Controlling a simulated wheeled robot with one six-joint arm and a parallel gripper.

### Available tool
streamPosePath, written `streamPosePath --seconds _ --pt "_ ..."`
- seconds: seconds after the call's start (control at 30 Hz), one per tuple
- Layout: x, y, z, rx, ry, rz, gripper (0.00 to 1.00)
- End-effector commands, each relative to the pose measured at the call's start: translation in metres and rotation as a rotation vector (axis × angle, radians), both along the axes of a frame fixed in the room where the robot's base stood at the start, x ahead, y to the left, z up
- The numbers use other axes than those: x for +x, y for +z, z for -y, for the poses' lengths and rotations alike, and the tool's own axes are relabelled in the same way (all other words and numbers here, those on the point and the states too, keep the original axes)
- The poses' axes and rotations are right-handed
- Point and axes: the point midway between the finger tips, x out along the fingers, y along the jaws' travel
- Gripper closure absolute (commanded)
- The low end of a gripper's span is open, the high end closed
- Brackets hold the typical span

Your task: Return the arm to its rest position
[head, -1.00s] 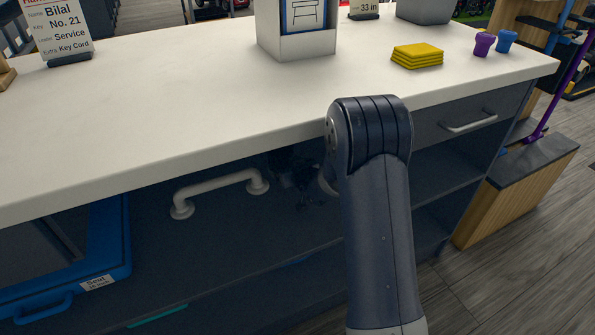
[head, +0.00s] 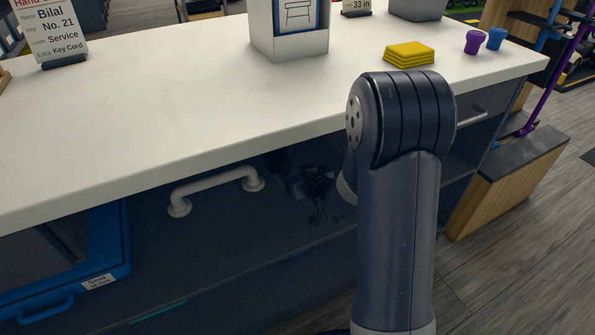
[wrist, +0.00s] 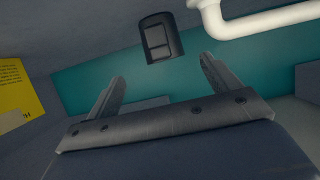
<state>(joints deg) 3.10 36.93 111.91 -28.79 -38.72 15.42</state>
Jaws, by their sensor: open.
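My arm rises in front of the counter in the head view, and its dark elbow joint (head: 405,118) stands in front of the counter's edge. My gripper (head: 326,214) is in the shade below the countertop, to the right of a white grab bar (head: 215,185). In the wrist view my gripper (wrist: 162,76) has its two fingers spread apart, with nothing between them. The white grab bar (wrist: 270,20) shows at that view's upper right, apart from the fingers. A small black object (wrist: 160,38) lies beyond the fingertips; I cannot tell what it is.
The white countertop (head: 150,120) overhangs the shelves. It carries a sign (head: 50,32), a white box (head: 289,40), yellow cloths (head: 409,53) and two cups, purple (head: 474,42) and blue (head: 496,39). A blue case (head: 105,262) is at lower left.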

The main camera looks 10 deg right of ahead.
Motion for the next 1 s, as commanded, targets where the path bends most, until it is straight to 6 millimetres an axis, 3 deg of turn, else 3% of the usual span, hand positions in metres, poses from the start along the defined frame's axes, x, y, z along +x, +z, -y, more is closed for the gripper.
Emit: streamPosePath --seconds 0.37,1.0 --pt "0.009 -0.006 -0.003 0.000 0.001 0.000 0.16" --pt "0.105 -0.048 -0.030 0.001 0.000 0.000 0.16"
